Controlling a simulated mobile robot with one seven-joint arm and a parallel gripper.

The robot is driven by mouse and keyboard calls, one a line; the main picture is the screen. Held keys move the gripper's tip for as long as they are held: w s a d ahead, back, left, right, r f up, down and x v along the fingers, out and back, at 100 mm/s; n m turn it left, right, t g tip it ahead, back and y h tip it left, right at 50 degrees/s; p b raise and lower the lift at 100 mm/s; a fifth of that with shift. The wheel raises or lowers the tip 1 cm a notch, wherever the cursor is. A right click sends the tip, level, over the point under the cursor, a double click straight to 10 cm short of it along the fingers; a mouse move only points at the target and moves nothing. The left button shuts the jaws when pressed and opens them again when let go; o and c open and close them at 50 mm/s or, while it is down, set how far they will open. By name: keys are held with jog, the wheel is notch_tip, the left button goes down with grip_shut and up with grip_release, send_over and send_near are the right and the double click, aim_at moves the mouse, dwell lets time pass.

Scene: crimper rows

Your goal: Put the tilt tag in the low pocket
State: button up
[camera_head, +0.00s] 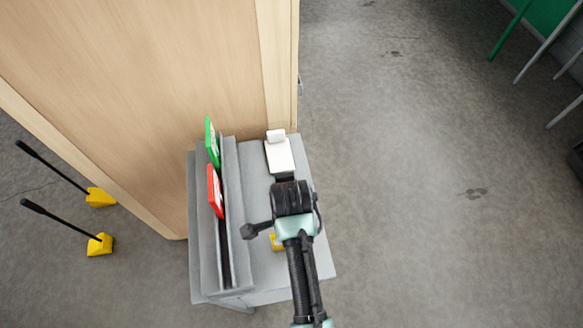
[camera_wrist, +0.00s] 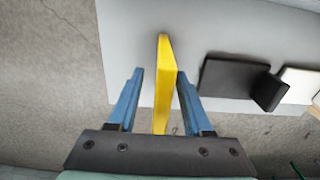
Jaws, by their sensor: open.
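A thin yellow tag (camera_wrist: 166,75) stands on edge on the grey bench (camera_wrist: 150,20) in the wrist view. My gripper (camera_wrist: 158,80) is open, with one blue finger on each side of the tag; I cannot tell whether either touches it. In the head view a bit of yellow (camera_head: 276,242) shows beside my arm, which hides most of it and the fingers. A grey rack (camera_head: 232,180) with long upright slots stands left of my arm. It holds a red card (camera_head: 215,192) and, farther back, a green card (camera_head: 211,141). Which slot is the low pocket is unclear.
A white tag (camera_head: 280,155) lies at the bench's back, with a black piece (camera_wrist: 225,78) nearer my gripper. A wooden panel (camera_head: 150,80) rises behind the rack. Yellow-footed black poles (camera_head: 100,244) stand at left. The floor (camera_head: 420,180) at right is open.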

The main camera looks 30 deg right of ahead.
jog(key=shift+f, duration=1.15)
grip_shut()
